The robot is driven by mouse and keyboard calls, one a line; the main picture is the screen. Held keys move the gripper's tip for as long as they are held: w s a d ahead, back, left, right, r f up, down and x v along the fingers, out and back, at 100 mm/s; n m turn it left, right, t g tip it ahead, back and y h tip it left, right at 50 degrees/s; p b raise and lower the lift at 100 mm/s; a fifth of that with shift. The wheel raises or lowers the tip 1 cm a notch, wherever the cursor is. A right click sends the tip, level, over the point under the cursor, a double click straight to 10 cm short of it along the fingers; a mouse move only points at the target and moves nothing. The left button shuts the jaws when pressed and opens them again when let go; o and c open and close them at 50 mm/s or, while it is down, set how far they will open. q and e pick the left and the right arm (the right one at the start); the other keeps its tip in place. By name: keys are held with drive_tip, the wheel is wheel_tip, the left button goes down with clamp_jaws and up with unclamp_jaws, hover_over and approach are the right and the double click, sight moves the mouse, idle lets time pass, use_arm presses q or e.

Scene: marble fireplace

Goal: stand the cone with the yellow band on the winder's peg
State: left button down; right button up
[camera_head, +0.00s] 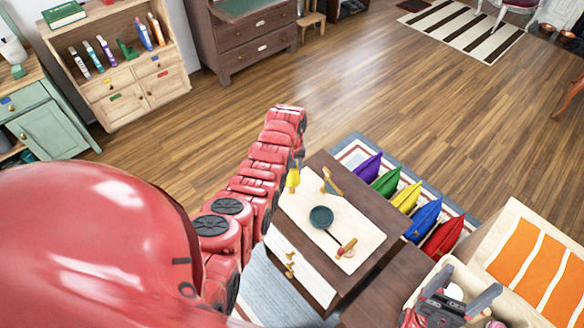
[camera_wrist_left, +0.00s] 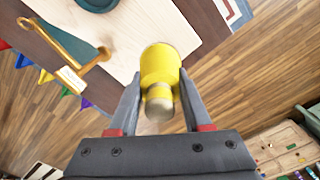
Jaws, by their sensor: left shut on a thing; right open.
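My left gripper (camera_head: 294,163) is shut on a yellow thing (camera_head: 293,178), which I take for the cone with the yellow band. In the left wrist view the yellow cone (camera_wrist_left: 160,68) sits between the fingers (camera_wrist_left: 160,108), with a pale, rounded end toward the camera. It is held above the dark cabinet's far left edge. A golden stand with a bent arm (camera_head: 330,183), perhaps the winder, is on the cream runner right of the cone. It also shows in the left wrist view (camera_wrist_left: 72,50). I cannot make out its peg clearly. My right gripper (camera_head: 461,291) is open at the lower right.
A teal dish (camera_head: 321,217) and a wooden-handled tool with red (camera_head: 346,248) lie on the cream runner (camera_head: 298,205).

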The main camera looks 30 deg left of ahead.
sight(292, 179)
use_arm(q)
drive_tip(key=shift+f+b, duration=0.75)
drive_tip(key=shift+f, duration=0.5)
drive_tip(key=shift+f+b, duration=1.65)
drive_tip(key=shift+f, duration=0.3)
drive_tip(key=shift+c, duration=1.3)
unclamp_jaws()
drive_tip(key=shift+r, duration=0.15)
